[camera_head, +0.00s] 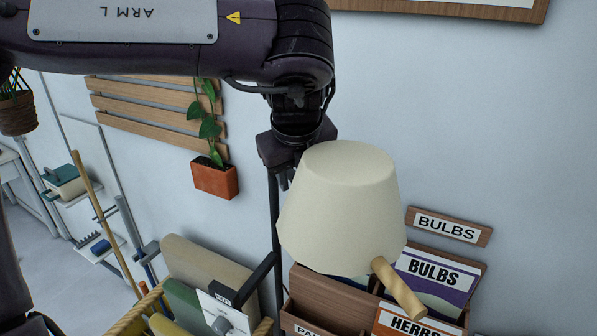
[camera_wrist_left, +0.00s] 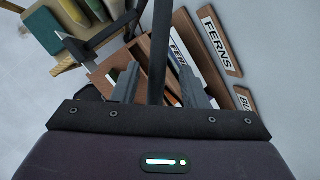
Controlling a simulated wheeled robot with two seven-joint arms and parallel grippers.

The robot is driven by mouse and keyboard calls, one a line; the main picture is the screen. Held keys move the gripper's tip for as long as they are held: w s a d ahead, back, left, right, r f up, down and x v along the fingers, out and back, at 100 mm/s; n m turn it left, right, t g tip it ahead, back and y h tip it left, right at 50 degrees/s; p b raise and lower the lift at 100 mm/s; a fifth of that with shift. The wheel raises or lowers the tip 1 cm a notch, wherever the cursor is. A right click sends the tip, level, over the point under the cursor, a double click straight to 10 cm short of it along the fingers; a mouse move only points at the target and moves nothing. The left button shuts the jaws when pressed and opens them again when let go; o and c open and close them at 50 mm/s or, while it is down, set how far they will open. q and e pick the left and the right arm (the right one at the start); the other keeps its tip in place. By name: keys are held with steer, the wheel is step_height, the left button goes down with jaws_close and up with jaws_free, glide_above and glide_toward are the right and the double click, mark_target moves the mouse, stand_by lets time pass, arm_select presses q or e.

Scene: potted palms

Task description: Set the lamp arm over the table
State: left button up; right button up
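The lamp's cream shade (camera_head: 340,210) hangs at the middle right of the head view, with a wooden handle (camera_head: 398,288) sticking out low on its right. A dark upright pole (camera_head: 275,225), which looks like part of the lamp, stands left of the shade. My left gripper (camera_head: 284,178) is beside the shade's upper left, partly hidden by it. In the left wrist view the open fingers (camera_wrist_left: 158,88) stand on either side of the dark pole (camera_wrist_left: 160,45), with gaps showing. I cannot make out a table under the lamp. My right gripper is not in view.
A wooden rack of packets, with a BULBS packet (camera_head: 436,275), stands below the shade. A BULBS sign (camera_head: 447,227) is on the wall. A basket with folders (camera_head: 205,270) is at lower left. A terracotta planter (camera_head: 215,178) hangs on wall slats.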

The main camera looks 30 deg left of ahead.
arm_select(q)
steer(key=shift+s+r, duration=0.15)
steer(key=shift+r, duration=0.25)
steer(key=b+v, duration=0.1)
steer(key=v, duration=0.3)
steer(key=shift+d+r, duration=0.15)
steer(key=shift+d, duration=0.05)
steer(key=p+v, duration=0.2)
steer(key=shift+s+r, duration=0.2)
steer(key=shift+r, duration=0.05)
